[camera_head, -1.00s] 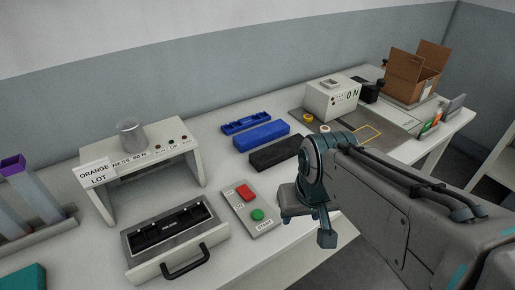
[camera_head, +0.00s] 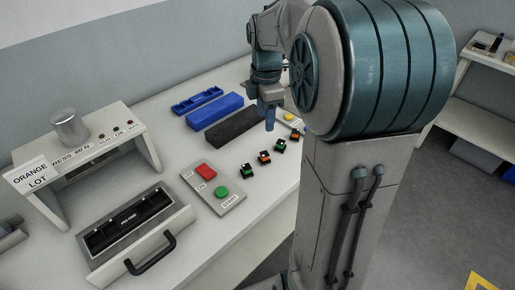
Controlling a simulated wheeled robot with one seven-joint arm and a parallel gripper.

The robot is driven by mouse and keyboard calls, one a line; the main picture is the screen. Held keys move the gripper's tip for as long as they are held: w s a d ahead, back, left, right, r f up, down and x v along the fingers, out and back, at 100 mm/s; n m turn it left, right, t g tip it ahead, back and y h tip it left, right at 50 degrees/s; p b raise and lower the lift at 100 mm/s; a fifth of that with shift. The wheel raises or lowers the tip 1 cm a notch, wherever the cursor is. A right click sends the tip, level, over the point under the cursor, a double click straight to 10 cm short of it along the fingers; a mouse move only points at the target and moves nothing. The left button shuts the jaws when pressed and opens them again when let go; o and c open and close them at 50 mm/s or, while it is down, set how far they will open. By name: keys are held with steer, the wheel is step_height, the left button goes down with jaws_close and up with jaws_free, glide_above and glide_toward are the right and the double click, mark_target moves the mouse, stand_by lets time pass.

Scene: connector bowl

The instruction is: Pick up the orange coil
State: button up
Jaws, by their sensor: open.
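Several small dark parts with coloured tops lie in a slanting row on the white table, right of the button panel. One with an orange top (camera_head: 264,157) sits in the middle of the row, and another with orange on it (camera_head: 295,134) is at the far end. Parts with green (camera_head: 247,170) sit among them. They are too small to tell exactly which is the coil. My gripper (camera_head: 268,122) points down above the table, beyond the row and in front of the black block. It is open, seen nearly edge-on, and holds nothing visible.
A black block (camera_head: 233,126), a blue block (camera_head: 214,111) and a blue tray (camera_head: 196,100) lie behind the row. A panel with red and green buttons (camera_head: 213,190) is at left. A grey drawer (camera_head: 137,243) and a press labelled "ORANGE LOT" (camera_head: 80,150) stand further left.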

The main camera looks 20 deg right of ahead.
steer(key=w+d+n, duration=0.1)
glide_above(265, 153)
steer(key=f, duration=0.9)
steer(key=shift+w+d, duration=0.1)
steer(key=shift+d, duration=0.1)
steer(key=f, duration=0.4)
steer(key=shift+a+f, duration=0.15)
steer(key=shift+a, duration=0.2)
steer(key=shift+f, duration=0.5)
jaws_close()
